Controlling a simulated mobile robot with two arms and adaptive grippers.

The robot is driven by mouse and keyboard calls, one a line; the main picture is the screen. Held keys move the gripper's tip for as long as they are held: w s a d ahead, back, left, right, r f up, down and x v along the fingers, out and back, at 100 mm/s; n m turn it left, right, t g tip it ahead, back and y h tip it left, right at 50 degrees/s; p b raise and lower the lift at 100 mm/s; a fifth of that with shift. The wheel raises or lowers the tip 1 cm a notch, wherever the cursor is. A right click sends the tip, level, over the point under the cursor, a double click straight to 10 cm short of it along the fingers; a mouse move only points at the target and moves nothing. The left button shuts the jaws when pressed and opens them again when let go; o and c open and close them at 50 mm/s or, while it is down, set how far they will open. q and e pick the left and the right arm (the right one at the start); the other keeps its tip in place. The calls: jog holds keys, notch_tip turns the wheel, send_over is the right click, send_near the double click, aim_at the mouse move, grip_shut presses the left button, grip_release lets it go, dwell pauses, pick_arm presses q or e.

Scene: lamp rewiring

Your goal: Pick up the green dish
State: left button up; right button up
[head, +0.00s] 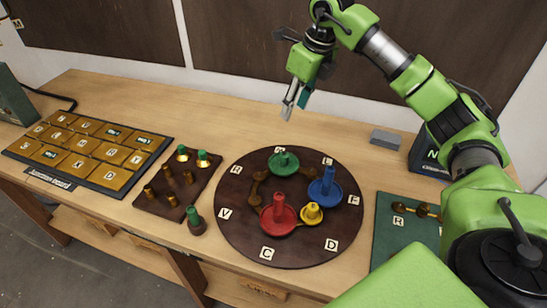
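The green dish (284,163) is a small round dish with an upright knob, on the dark round board (240,232) near its back edge. My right gripper (295,107) hangs above and behind the board, higher than the green dish and apart from it. Its two fingers point down with a gap between their tips, and nothing shows between them. My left gripper is not in view.
A red dish (278,218), blue dish (325,190) and small yellow dish (312,214) share the board. To the left are a peg board (157,206), a loose green-topped peg (195,221) and a gold-tiled panel (85,153). A grey block (385,138) lies at the back right.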

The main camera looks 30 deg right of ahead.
notch_tip(320, 180, down, 2)
jog(key=b, duration=0.2)
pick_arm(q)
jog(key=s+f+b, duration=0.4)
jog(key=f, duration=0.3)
pick_arm(e)
jog(key=p, duration=0.1)
send_near(285, 152)
jog(key=x, duration=0.5)
jog(key=shift+a+p, duration=0.35)
jog(key=shift+p, duration=0.05)
jog(key=shift+w+f, duration=0.1)
jog(key=shift+f, duration=0.3)
jog(key=x, duration=0.1)
jog(key=p+x, duration=0.1)
jog(key=x, duration=0.1)
jog(key=p+x, duration=0.1)
jog(key=shift+d+f, duration=0.2)
jog(key=shift+d, duration=0.05)
jog(key=shift+w+f, duration=0.15)
jog(key=shift+f, duration=0.1)
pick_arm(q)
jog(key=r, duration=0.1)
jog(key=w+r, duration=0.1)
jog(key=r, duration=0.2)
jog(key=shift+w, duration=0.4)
pick_arm(e)
grip_shut()
